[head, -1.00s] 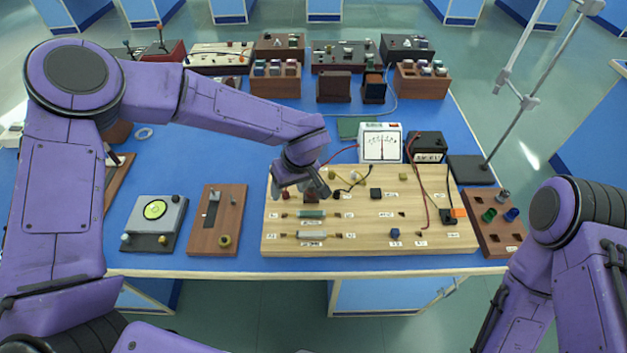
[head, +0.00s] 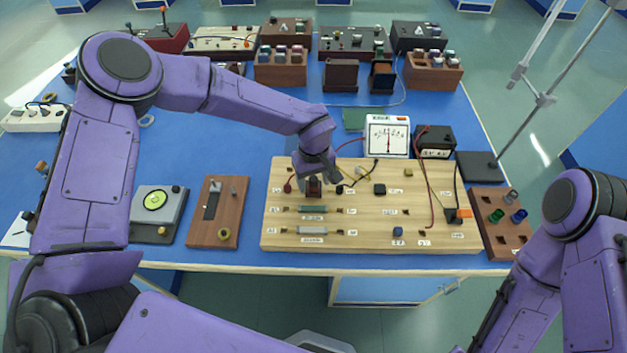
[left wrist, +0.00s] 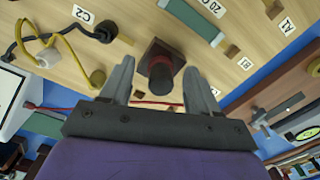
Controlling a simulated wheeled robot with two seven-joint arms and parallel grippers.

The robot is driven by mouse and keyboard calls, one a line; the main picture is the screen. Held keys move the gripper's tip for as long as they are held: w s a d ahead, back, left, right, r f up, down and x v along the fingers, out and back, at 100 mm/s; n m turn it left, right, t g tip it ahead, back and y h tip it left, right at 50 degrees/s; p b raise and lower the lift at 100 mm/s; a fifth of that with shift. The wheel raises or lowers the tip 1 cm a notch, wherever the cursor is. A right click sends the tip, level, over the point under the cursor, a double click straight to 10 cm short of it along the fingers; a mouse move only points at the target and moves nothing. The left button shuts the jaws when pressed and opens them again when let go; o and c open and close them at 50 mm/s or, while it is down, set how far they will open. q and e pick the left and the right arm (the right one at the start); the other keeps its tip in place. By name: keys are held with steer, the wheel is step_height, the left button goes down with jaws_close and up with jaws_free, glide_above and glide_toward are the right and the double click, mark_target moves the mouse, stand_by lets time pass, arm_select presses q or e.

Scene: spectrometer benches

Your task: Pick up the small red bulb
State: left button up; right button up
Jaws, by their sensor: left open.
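The small red bulb (left wrist: 178,62) shows in the left wrist view as a red band with a dark rounded end, standing in a square brown holder (left wrist: 155,54) on the wooden board. In the head view the brown holder (head: 314,190) sits at the board's upper left, and my gripper mostly hides the bulb. My left gripper (head: 317,180) is open above the holder. In the left wrist view its fingers (left wrist: 160,72) stand one on each side of the bulb, with gaps showing. My right gripper is out of view; only my right arm shows.
The wooden circuit board (head: 370,215) carries resistors, sockets and wires close to the gripper. A white meter (head: 387,137) and black box (head: 434,140) stand behind it. A brown rack (head: 505,240) and stand (head: 540,100) are right. Blue table is clear behind the board's left.

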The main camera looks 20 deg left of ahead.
arm_select(q)
steer(key=c, duration=1.1)
steer(key=shift+r, duration=0.1)
